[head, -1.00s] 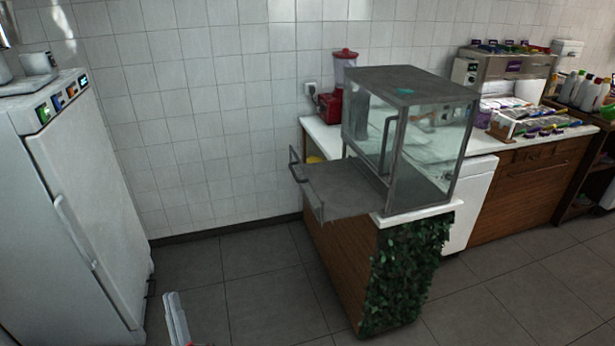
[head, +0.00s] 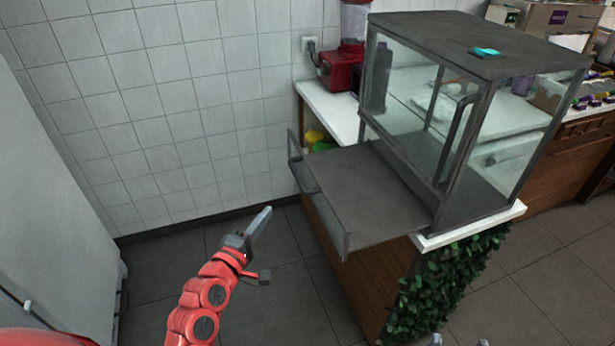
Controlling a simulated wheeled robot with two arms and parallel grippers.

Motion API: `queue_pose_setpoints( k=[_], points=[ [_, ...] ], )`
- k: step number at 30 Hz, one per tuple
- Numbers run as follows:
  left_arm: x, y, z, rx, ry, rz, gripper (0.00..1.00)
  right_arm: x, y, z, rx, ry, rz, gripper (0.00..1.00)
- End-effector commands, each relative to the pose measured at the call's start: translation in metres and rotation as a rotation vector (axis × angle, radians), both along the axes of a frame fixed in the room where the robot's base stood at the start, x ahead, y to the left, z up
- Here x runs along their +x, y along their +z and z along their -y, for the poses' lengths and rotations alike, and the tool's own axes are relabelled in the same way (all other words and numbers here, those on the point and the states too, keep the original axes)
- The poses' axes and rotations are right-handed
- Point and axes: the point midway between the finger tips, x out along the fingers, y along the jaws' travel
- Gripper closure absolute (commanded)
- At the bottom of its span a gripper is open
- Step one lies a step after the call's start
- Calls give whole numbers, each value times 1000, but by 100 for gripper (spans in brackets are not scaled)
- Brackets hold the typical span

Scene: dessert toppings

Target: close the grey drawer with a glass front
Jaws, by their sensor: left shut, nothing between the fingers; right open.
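The grey drawer (head: 365,190) sticks out to the left from the lower part of a grey display case (head: 470,45) with glass sides. Its glass front (head: 318,210) and bar handle (head: 303,176) are at the left end, over the floor beside the counter. My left gripper (head: 262,217) is shut and empty. It is to the left of the drawer front in the picture, apart from it. Only the fingertips of my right gripper (head: 460,342) show at the bottom edge, spread apart and empty, in front of the leafy counter panel.
A red blender (head: 340,70) stands on the white counter (head: 330,110) behind the drawer. A white cabinet (head: 45,210) stands at the left. A tiled wall is behind. The floor between cabinet and counter is clear. A small turquoise item (head: 487,51) lies on the case.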

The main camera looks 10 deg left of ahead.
Motion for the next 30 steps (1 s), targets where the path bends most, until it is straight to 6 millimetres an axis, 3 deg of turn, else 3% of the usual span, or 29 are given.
queue_pose_setpoints(
  k=[5, 18, 24, 30],
  points=[
    [13, 0, 6, -6, -13, -8, 100, 0, 5, 0, 0, 0, 0, 31],
    [101, 0, 22, -5, -8, -7, 100, 0, 22, 0, 0, 0, 0, 31],
    [115, 2, 46, -5, -7, -4, 100, 0, 35, 0, 0, 0, 0, 31],
    [120, -1, 53, -4, -6, -6, 100, 0, 37, 0, 0, 0, 0, 31]
  ],
)
